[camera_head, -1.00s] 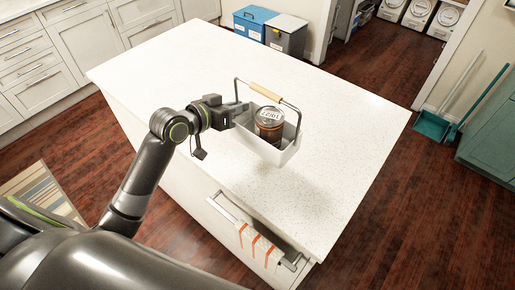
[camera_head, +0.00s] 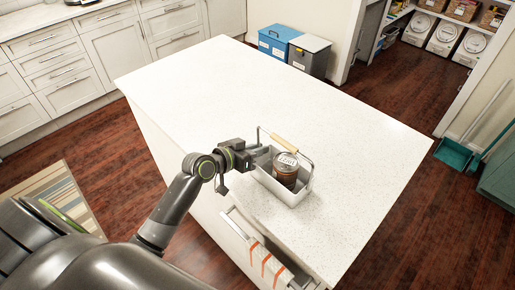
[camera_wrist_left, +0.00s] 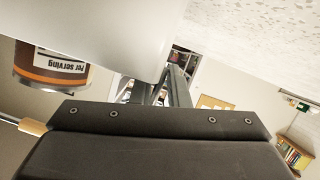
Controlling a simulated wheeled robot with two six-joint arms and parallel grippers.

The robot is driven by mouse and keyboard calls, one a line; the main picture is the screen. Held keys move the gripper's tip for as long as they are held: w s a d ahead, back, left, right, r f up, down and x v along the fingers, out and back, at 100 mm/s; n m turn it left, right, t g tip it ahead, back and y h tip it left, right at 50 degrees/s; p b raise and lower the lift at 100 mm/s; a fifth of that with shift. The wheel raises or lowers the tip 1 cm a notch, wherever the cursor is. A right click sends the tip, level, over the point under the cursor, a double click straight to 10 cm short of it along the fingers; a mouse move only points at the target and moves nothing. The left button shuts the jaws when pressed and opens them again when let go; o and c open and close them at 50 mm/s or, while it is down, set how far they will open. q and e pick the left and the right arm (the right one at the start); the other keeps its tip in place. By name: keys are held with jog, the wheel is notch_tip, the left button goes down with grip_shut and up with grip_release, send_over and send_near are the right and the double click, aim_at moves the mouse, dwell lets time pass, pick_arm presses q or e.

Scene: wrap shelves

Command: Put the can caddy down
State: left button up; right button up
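The can caddy (camera_head: 274,190) is an open light-grey box with a wooden bar handle (camera_head: 285,143) raised over it. A can with a dark brown and orange label (camera_head: 286,172) stands inside. The caddy is at the near right part of the white island top, with its shadow close under it; I cannot tell whether it touches. My left gripper (camera_head: 254,155) is shut on the caddy's left end. In the left wrist view the caddy's pale wall (camera_wrist_left: 110,25) hides much of the grip, and the can (camera_wrist_left: 50,68) shows at left. My right gripper is out of view.
The white island top (camera_head: 350,115) is otherwise bare, with wide free room behind and right of the caddy. An open drawer with a striped towel (camera_head: 268,266) hangs below the near edge. Blue and grey bins (camera_head: 308,54) stand on the floor beyond.

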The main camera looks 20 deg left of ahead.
pick_arm(q)
jog(key=o, duration=0.4)
jog(key=shift+c, duration=0.2)
jog(key=b+v, duration=0.1)
jog(key=v, duration=1.1)
